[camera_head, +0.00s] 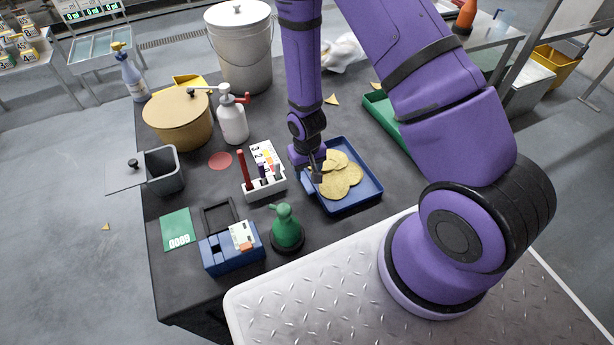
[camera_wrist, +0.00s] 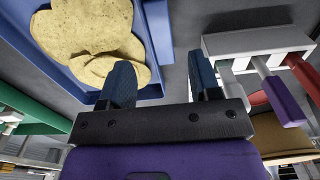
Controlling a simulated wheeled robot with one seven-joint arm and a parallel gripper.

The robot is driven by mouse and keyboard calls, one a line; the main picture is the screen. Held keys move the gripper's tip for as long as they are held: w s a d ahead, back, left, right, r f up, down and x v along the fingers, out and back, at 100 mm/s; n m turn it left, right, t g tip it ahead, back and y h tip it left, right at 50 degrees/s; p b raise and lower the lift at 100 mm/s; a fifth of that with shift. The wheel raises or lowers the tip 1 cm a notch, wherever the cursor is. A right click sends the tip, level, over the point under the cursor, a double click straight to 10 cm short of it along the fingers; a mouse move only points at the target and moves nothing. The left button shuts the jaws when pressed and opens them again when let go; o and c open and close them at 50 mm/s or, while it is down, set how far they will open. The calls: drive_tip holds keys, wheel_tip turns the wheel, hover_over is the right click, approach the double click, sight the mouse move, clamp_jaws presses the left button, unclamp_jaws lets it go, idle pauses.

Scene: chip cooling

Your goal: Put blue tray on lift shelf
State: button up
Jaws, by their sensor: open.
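The blue tray (camera_head: 372,193) lies flat on the dark table and holds several yellow chips (camera_head: 340,176). My gripper (camera_head: 313,172) is open at the tray's left side, close to its rim. In the wrist view my gripper's two fingers (camera_wrist: 160,74) are apart with nothing held between them. The left finger overlaps the tray's wall (camera_wrist: 159,32) in that view; I cannot tell whether it touches. The arm hides part of the tray's far left edge. I cannot make out a lift shelf for certain.
A white marker holder (camera_head: 264,188) stands just left of the tray, near my gripper. A green spray bottle (camera_head: 286,228) and blue box (camera_head: 232,249) stand in front. A green tray (camera_head: 386,118) lies behind right. A white bottle (camera_head: 232,122) stands farther left.

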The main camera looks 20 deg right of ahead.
drive_tip(key=shift+r, duration=2.8)
